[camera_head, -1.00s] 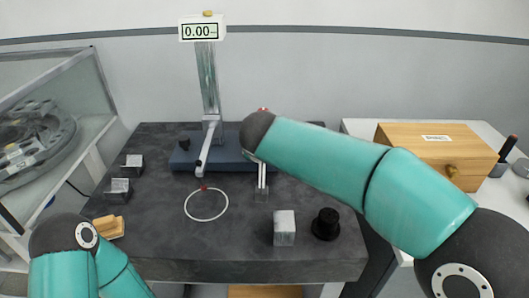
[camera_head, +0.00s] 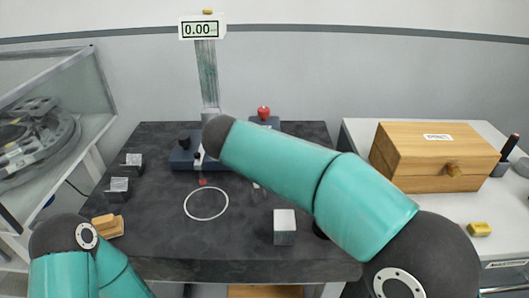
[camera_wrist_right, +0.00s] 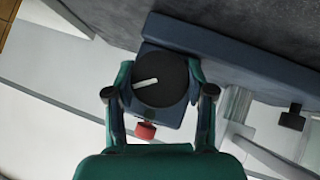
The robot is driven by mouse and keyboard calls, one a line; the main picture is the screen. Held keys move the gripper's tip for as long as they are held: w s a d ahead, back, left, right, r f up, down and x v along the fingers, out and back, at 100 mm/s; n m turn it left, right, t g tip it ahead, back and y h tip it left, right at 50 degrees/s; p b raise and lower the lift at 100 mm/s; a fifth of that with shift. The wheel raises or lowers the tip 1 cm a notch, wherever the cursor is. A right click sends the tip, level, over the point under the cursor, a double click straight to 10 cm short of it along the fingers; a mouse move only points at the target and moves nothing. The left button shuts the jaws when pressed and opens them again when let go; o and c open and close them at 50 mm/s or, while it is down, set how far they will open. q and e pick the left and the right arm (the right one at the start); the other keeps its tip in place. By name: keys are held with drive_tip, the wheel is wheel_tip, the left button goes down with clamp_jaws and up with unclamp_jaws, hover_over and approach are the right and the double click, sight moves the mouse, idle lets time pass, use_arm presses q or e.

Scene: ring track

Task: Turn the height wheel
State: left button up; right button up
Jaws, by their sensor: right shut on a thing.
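The height wheel (camera_wrist_right: 160,80) is a dark round knob with a white mark, seen in the right wrist view on a blue block. My right gripper (camera_wrist_right: 160,93) has a finger on either side of it and is shut on it. A red knob (camera_wrist_right: 146,131) sits just beyond the wheel; a red knob also shows at the back of the gauge base in the head view (camera_head: 263,113). The gauge display (camera_head: 198,29) tops the column and reads 0.00. My right arm hides the wheel and right gripper in the head view. My left gripper is out of view.
The dark table (camera_head: 150,215) carries a white ring (camera_head: 205,218), a grey block (camera_head: 284,222) and small dark blocks (camera_head: 119,187) at left. A wooden box (camera_head: 425,160) and yellow piece (camera_head: 479,229) are on the right-hand white surface. The table's front left middle is clear.

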drive_tip(key=shift+a+n+h, duration=0.15)
drive_tip(key=shift+n+h, duration=0.45)
drive_tip(key=shift+h, duration=0.3)
drive_tip(key=o, duration=1.2)
drive_tip(key=shift+c, duration=0.2)
